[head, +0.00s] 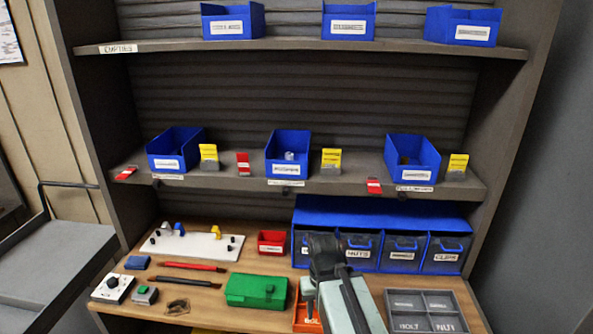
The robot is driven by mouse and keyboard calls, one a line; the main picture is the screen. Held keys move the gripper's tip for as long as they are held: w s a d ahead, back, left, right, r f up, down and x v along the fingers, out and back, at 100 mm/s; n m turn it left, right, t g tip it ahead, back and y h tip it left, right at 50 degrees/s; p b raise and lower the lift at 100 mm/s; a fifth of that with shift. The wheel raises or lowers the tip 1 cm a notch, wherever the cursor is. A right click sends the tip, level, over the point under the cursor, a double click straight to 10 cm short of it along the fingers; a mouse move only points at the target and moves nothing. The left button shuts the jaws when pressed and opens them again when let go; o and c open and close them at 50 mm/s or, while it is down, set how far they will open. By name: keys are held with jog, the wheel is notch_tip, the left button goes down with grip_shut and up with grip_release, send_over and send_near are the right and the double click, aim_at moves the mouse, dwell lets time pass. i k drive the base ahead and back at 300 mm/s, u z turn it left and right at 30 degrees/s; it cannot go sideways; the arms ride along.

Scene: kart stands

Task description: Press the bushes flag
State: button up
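Three blue bins stand on the middle shelf (225,182): left (167,165), middle (283,170) and right (407,176). Their labels are too small to read surely, so I cannot tell which is bushes. Upright yellow flags stand to the right of the left bin (209,153), middle bin (331,160) and right bin (457,164). A red flag (243,162) stands raised left of the middle bin. The red flags by the left bin (125,173) and right bin (374,186) sit lower. My gripper (324,252) is low at the bottom centre, apart from the flags; its fingers are not distinct.
More blue bins (233,22) stand on the top shelf. The workbench below holds a white board (192,244), a green case (256,291), a red bin (271,242), a grey divided tray (425,306) and blue drawers (404,250). A grey cart (55,262) is at left.

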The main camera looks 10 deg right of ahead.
aim_at(242, 158)
jog(key=z, duration=1.7)
jog(key=k, duration=1.4)
jog(key=u, duration=1.3)
jog(key=i, duration=1)
jog(key=z, duration=0.05)
